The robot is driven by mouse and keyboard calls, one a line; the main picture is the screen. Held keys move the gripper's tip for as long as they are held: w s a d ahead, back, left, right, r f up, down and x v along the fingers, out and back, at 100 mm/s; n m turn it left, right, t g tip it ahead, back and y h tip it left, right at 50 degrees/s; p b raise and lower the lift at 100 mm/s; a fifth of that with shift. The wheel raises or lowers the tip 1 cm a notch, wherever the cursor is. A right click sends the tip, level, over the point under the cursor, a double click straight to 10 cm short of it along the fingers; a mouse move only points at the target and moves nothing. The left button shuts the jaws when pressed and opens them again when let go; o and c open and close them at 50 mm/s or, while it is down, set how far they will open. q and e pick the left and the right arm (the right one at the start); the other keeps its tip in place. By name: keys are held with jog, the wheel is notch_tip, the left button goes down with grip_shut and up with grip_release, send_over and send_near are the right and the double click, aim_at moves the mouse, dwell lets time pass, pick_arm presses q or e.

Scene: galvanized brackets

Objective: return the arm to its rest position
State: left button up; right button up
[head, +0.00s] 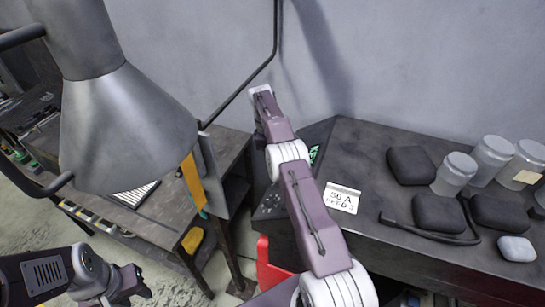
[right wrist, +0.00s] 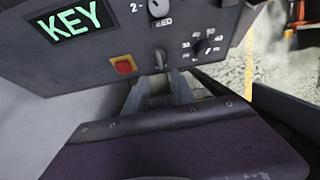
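My right arm (head: 315,225) reaches up through the middle of the head view, over a dark control panel. Its gripper cannot be made out there. In the right wrist view, the two fingers of my right gripper (right wrist: 159,92) stand apart with nothing seen between them. They point at the panel's lower edge, just below a key switch (right wrist: 160,59); whether they touch it I cannot tell. My left gripper (head: 135,283) is at the lower left of the head view, low beside the workbench. Its fingers are too small and dark to judge.
The panel bears a lit green KEY sign (right wrist: 75,20), a red button (right wrist: 123,65) and a rotary dial (right wrist: 206,46). A dark bench (head: 375,150) at right carries jars (head: 454,173) and black pads (head: 410,165). A grey lamp shade (head: 125,125) hangs at left, above a workbench (head: 150,222).

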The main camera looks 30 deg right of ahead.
dwell(0.4)
jog(key=w+a+r+t+b, duration=0.1)
jog(key=w+a+r+b, duration=0.1)
jog(key=a+r+b, duration=0.3)
jog(key=s+a+r+b, duration=0.25)
jog(key=s+a, duration=0.25)
jog(key=s, duration=0.3)
jog(key=s+a+f+m+b, duration=0.1)
jog(key=s+a+f+m, duration=0.1)
jog(key=s+f+m, duration=0.2)
jog(key=s+a+f+m+t+y+b, duration=0.1)
jog(key=s+f+m, duration=0.3)
jog(key=s+f, duration=0.7)
jog(key=s+a, duration=0.1)
jog(key=s, duration=0.4)
jog(key=shift+s+a+m+t, duration=0.3)
jog(key=shift+a, duration=0.05)
